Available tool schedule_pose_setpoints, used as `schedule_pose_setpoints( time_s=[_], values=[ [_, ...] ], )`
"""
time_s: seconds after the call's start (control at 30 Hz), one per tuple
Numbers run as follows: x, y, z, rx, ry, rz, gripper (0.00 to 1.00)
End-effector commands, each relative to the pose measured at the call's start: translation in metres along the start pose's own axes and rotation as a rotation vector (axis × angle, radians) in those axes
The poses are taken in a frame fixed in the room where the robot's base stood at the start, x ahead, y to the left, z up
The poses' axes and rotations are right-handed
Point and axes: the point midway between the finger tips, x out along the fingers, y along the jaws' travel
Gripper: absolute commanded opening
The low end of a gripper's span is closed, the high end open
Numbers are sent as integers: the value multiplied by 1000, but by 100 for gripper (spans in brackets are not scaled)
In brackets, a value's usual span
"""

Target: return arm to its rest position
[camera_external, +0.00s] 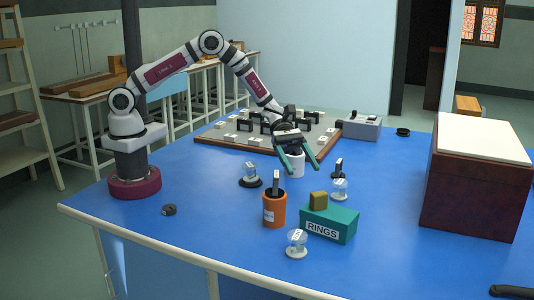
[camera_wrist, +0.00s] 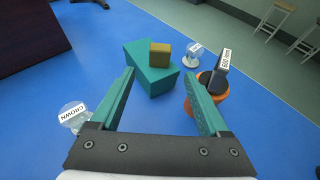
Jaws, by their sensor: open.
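My gripper (camera_external: 296,163) has green fingers spread apart, with nothing between them. It hangs above the blue table (camera_external: 190,240), and a white cup shows just behind it. In the wrist view the open fingers (camera_wrist: 160,100) point toward the teal box (camera_wrist: 137,53) with a yellowish block on top. My arm reaches from its dark red base at the left, bent high at the elbow, out over the middle of the table.
The RINGS box (camera_external: 318,229), an orange pot (camera_external: 274,213) holding a dark piece, and several small glass-domed items stand nearby. A wooden-framed board (camera_external: 210,145) with blocks lies behind; a large dark red box (camera_external: 465,190) stands right. The front left table is mostly clear.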

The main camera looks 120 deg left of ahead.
Motion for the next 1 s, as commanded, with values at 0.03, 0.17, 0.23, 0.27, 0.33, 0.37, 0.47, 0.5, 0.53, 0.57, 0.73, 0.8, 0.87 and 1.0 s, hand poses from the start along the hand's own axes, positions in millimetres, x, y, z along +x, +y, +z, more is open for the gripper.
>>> schedule_pose_setpoints(
  time_s=[0.03,0.17,0.23,0.27,0.33,0.37,0.47,0.5,0.53,0.57,0.73,0.8,0.87,1.0],
  values=[
    [0,0,0,0,0,0,79],
    [-11,-15,18,146,8,-41,79],
    [-15,-50,42,338,39,-143,79],
    [-15,-72,53,431,64,-210,79],
    [-26,-138,76,718,129,-415,79],
    [-36,-170,83,861,157,-517,79],
    [-90,-261,82,1358,237,-881,79],
    [-116,-286,75,1548,262,-1024,79],
    [-136,-300,68,1678,279,-1128,79],
    [-154,-310,61,1799,294,-1227,79],
    [-225,-323,31,2244,363,-1643,79],
    [-231,-322,28,2282,372,-1685,79],
    [-231,-322,28,2282,372,-1685,79],
    [-231,-322,28,2282,372,-1685,79]
  ],
)
